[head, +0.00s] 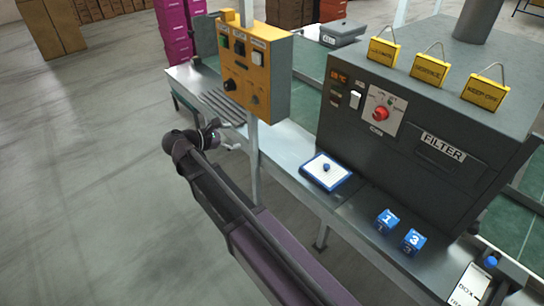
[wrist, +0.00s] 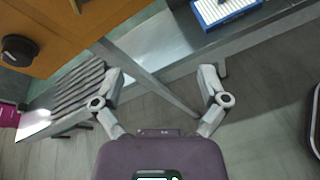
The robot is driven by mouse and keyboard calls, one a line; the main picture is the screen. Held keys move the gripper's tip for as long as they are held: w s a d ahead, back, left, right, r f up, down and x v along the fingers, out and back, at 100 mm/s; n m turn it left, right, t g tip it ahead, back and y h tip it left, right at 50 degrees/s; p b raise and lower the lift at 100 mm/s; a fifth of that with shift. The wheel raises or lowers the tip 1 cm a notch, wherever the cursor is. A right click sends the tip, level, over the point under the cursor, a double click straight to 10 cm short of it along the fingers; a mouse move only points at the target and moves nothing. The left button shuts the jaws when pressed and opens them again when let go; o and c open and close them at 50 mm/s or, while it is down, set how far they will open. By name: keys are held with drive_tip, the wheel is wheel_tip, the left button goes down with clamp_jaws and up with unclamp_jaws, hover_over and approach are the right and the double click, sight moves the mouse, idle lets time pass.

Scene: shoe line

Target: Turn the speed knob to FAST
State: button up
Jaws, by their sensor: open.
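An orange control box (head: 265,72) stands on a post at the near side of the line. Its front carries a large black knob (head: 230,85), a smaller dark knob (head: 255,99) and several switches above. The lettering is too small to read, so I cannot tell which knob is for speed. In the wrist view a black knob (wrist: 18,50) shows at the upper left on the orange box (wrist: 60,25). My gripper (wrist: 160,73) is open and empty, apart from the box and to the right of that knob. In the head view my gripper (head: 226,137) is below the box.
The grey FILTER machine (head: 420,160) has a red knob (head: 381,114). A blue-rimmed white tray (head: 345,183) and blue numbered cubes (head: 388,220) sit on the line's edge. The post (wrist: 150,85) runs behind my fingers. Slatted rollers (wrist: 75,90) lie left.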

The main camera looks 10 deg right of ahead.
drive_tip(key=s+d+f+m+g+y, duration=0.1)
drive_tip(key=s+d+f+m+g, duration=0.1)
drive_tip(key=d, duration=0.4)
drive_tip(key=s+d+f+m+g+y+p, duration=0.1)
drive_tip(key=s+d+f+m+g+y, duration=0.1)
drive_tip(key=d+f+m, duration=0.1)
drive_tip(key=shift+s+d+m, duration=0.25)
drive_tip(key=shift+d+m, duration=0.35)
drive_tip(key=shift+d, duration=0.8)
drive_tip(key=shift+f, duration=0.1)
drive_tip(key=s+d+f+m+g+y+p, duration=0.3)
drive_tip(key=s+d+m+y, duration=0.6)
drive_tip(key=s+m, duration=0.3)
drive_tip(key=shift+s+d+m, duration=0.3)
drive_tip(key=shift+d+m, duration=0.1)
drive_tip(key=shift+d, duration=0.15)
